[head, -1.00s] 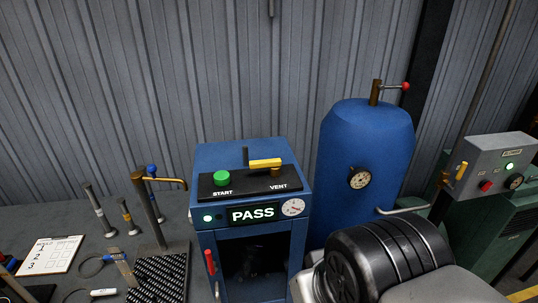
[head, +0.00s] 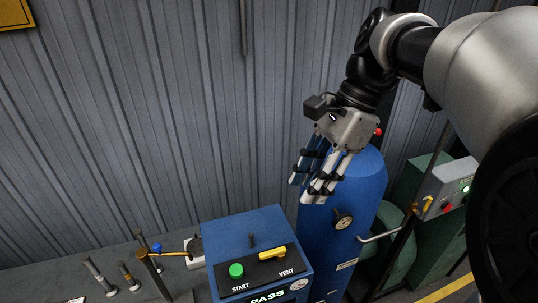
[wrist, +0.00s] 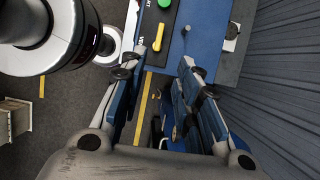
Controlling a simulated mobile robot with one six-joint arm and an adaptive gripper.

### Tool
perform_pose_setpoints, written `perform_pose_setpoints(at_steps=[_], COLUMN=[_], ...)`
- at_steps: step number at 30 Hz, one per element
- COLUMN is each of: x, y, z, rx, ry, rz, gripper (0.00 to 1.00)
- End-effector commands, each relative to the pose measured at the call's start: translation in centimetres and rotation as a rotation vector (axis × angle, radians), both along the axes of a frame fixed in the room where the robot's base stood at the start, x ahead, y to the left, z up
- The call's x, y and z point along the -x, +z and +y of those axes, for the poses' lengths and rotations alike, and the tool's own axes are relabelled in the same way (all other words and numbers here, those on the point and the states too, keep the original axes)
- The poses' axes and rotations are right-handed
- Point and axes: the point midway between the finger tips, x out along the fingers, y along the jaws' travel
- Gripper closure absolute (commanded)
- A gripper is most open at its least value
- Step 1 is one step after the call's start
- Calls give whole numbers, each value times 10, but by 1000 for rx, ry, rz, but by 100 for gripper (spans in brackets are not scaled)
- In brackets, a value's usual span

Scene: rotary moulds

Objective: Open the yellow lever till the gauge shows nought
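The yellow lever (head: 272,252) lies roughly level on the black top panel of the blue test box (head: 228,232), by the VENT label. It also shows in the wrist view (wrist: 158,38), beyond my fingertips. The gauge (head: 299,285) sits on the box's front, small and at an angle; I cannot read its needle. My gripper (head: 307,188) is open and empty. It hangs above and to the right of the box, in front of the blue tank, fingers pointing down and apart from the lever. In the wrist view my open fingers (wrist: 160,64) have a clear gap between them.
A green START button (head: 236,270) sits left of the lever, and a dark upright post (head: 252,240) stands behind it. The blue tank (head: 345,240) stands right of the box. A brass-topped stand (head: 150,268) is on the left bench. Space above the box is clear.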

Motion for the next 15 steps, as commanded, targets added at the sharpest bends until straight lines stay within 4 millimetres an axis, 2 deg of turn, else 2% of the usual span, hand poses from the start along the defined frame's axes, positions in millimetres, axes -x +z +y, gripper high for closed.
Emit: perform_pose_setpoints(at_steps=[5,15], x=[4,12], y=[-26,-95], z=[10,37], rx=[1,2], ry=[3,4], rz=[3,2], gripper=[70,70])
